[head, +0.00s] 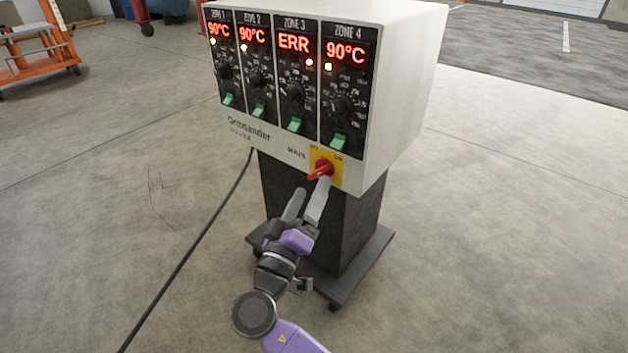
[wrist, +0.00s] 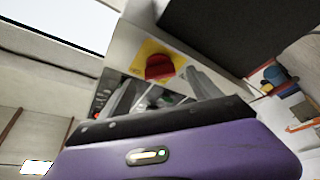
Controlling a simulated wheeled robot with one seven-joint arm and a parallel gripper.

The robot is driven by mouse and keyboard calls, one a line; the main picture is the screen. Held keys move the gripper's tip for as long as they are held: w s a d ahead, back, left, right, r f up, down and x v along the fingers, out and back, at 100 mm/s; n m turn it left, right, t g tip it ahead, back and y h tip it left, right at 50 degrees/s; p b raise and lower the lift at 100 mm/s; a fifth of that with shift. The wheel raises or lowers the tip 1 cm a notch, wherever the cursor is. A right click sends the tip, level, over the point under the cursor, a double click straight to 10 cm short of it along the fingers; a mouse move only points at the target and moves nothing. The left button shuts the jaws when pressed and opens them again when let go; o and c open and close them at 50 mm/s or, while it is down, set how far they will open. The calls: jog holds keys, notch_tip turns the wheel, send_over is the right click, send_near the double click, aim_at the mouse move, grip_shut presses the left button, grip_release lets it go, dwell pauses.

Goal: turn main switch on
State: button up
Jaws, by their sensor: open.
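The main switch (head: 321,169) is a red rotary handle on a yellow plate (head: 335,160), low on the front of a white control box, beside the word MAIN. In the head view the handle points to the lower left. My gripper (head: 308,197) is open just below and in front of the switch. Its right finger reaches up close to the handle; I cannot tell whether it touches. The left finger is apart, to the lower left.
The control box (head: 405,70) stands on a dark wheeled pedestal (head: 350,235). Its zone panels have lit displays; zone 3 reads ERR and the others 90°C. Green switches sit below the dials. A black cable (head: 190,250) runs down to the left.

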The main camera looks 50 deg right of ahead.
jog(key=shift+p+v, duration=0.35)
jog(key=shift+v, duration=1.8)
